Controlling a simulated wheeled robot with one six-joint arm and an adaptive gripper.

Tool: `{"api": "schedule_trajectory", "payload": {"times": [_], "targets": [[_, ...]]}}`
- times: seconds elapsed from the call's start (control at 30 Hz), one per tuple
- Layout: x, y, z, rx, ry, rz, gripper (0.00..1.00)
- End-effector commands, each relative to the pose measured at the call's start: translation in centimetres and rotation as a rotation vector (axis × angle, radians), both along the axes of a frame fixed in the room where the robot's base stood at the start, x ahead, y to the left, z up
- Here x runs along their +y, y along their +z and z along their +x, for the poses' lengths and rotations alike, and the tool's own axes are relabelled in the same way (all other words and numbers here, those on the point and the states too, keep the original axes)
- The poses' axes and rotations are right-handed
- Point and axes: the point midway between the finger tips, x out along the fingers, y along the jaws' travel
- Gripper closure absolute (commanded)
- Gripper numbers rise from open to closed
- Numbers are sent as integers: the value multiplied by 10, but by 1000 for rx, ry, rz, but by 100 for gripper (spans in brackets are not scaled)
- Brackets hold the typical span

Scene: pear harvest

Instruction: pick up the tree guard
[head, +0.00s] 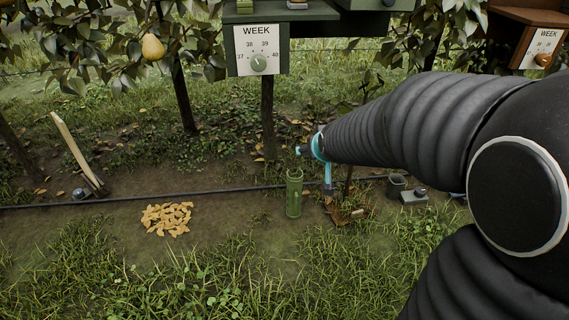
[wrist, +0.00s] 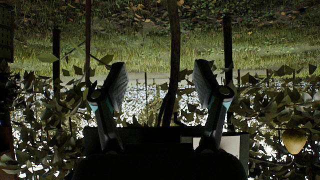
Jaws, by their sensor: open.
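The tree guard, which I take to be the green upright tube (head: 294,197), stands on bare soil in the middle of the head view. Its top end looks open. My gripper (head: 312,168) is just right of and above the tube's top in the head view, partly hidden behind my own arm. In the wrist view my gripper (wrist: 161,70) has its two fingers spread wide with nothing between them. The tube cannot be made out in the wrist view, which looks upside down towards grass and foliage.
A dark hose (head: 140,198) runs along the ground behind the tube. A grey cup (head: 396,185) stands at right. A green box with a week dial (head: 258,50) is above on a post.

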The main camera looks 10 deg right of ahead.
Motion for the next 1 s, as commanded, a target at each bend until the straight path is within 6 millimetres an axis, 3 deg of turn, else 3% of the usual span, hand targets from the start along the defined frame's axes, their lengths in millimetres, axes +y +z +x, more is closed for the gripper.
{"api": "schedule_trajectory", "payload": {"times": [0.03,0.2,0.5,0.77,1.0], "targets": [[0,-19,18,-16,0,0,28],[-1,-63,70,-104,1,-1,28],[-2,-157,139,-259,1,-1,28],[-2,-251,168,-395,2,-1,28],[-3,-341,166,-520,2,0,28]]}}
